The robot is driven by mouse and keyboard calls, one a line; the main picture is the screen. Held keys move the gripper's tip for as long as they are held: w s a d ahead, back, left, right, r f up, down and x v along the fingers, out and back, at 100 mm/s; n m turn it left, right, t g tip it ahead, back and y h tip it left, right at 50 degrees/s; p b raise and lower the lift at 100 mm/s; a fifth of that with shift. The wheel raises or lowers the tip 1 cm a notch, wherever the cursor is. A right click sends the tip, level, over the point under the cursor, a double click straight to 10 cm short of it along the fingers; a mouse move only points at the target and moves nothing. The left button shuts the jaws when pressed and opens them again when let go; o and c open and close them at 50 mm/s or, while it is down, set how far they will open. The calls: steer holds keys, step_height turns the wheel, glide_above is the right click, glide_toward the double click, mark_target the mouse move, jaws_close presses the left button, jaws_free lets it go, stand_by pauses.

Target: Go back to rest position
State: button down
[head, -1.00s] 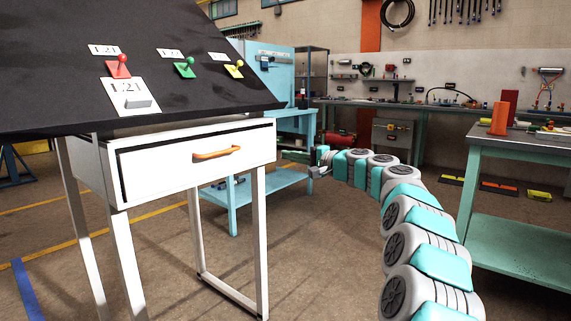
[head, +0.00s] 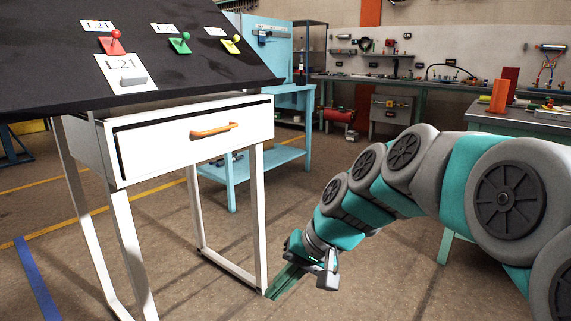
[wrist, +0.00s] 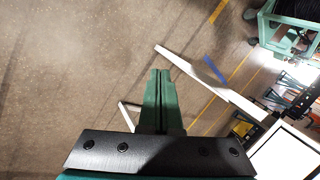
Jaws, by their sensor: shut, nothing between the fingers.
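My gripper (head: 286,281) is low in the head view, to the right of the white desk's front leg, pointing down and to the left. Its green fingers are together with nothing between them. In the wrist view the fingers (wrist: 161,100) lie side by side, pointing over bare floor towards the desk's white legs. My arm reaches in from the right side of the head view, bent downward. In that view I cannot tell whether the fingertips touch the desk leg.
The white desk (head: 150,150) has a drawer with an orange handle (head: 213,131) and a black sloped panel with red (head: 113,42), green (head: 181,43) and yellow (head: 232,44) levers. A blue table (head: 270,165) stands behind. A workbench (head: 545,126) is at right. Open floor lies between.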

steer(key=s+d+f+g+h, duration=0.1)
steer(key=s+d+f+h, duration=0.1)
steer(key=s+d, duration=0.3)
steer(key=s+d+f+g+h, duration=0.1)
steer(key=s+d+f, duration=0.4)
steer(key=s, duration=0.5)
steer(key=s+d+f+g+h, duration=0.1)
steer(key=s+d+f+h, duration=0.2)
steer(key=s+d, duration=0.3)
steer(key=shift+s+d+f+n, duration=0.2)
steer(key=shift+s+f+n, duration=0.15)
steer(key=shift+s, duration=0.85)
